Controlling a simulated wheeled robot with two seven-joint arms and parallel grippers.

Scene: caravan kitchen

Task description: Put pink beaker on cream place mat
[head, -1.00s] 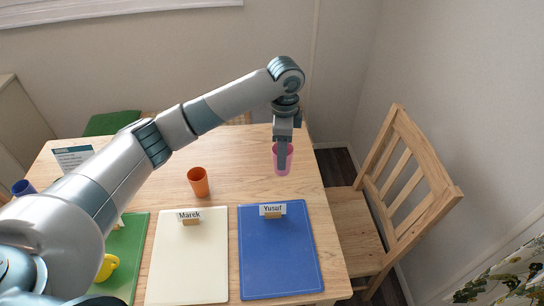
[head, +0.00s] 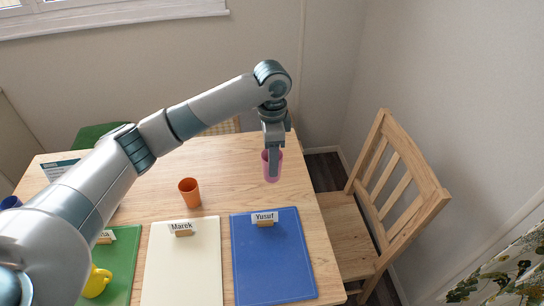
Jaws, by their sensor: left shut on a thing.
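The pink beaker (head: 271,174) is near the right end of the table, beyond the blue place mat. My left gripper (head: 274,165) points down from above and is shut on the beaker's wall, hiding part of it. The beaker is upright; I cannot tell whether it touches the table. The cream place mat (head: 182,270) lies at the near edge with a card reading "Marek" (head: 182,229) at its far end. The mat is otherwise bare where it shows. My right gripper is not in view.
An orange beaker (head: 190,193) stands beyond the cream mat. The blue mat (head: 272,265) with a "Yusuf" card (head: 264,219) lies to the right. A green mat (head: 123,265) and yellow mug (head: 97,282) are at left. A wooden chair (head: 385,200) stands at the right.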

